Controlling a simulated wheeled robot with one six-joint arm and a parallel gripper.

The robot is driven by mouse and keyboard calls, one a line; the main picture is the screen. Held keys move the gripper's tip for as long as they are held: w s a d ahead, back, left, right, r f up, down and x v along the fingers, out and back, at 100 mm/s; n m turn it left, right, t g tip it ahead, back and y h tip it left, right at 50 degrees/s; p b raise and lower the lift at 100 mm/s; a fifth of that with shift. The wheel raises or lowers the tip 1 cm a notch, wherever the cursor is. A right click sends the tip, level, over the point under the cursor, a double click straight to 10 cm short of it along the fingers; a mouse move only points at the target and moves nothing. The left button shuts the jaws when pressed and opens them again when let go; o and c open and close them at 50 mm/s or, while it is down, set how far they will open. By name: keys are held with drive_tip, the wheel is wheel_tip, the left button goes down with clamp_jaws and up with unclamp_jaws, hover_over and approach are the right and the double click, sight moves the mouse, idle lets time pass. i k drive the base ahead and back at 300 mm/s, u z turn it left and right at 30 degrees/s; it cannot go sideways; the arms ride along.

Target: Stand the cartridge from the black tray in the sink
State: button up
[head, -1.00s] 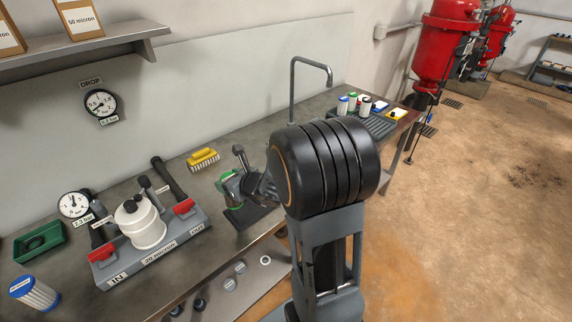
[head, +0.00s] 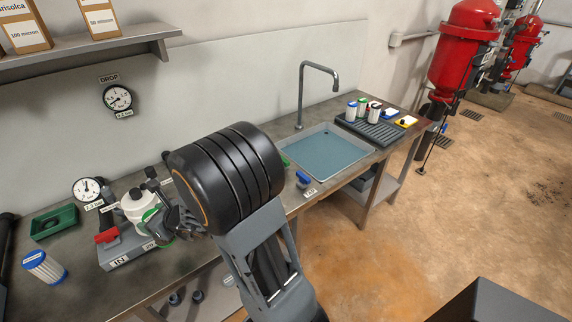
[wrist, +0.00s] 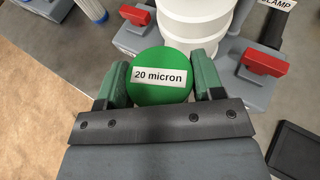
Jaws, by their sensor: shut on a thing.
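My gripper (wrist: 162,78) is shut on a cartridge with a round green end cap (wrist: 158,92) labelled "20 micron". In the head view my gripper (head: 165,222) holds the green cartridge (head: 150,214) in front of the white filter housing (head: 138,208); most of its body is hidden. The sink (head: 330,155), a shallow basin with blue-grey water, lies to the right, apart from my gripper. A black tray (wrist: 297,150) shows empty in part at the right of the wrist view; in the head view my arm hides it.
A tall faucet (head: 301,95) stands behind the sink; a blue handle (head: 303,177) is at its front edge. A dark ribbed rack (head: 372,130) holds several capped cartridges. Left are a blue-capped cartridge (head: 44,266), a green tray (head: 55,222) and a red clamp handle (head: 107,236).

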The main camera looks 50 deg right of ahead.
sight(318, 176)
drive_tip(key=u, duration=2.25)
drive_tip(key=k, duration=1.9)
drive_tip(key=z, duration=2.4)
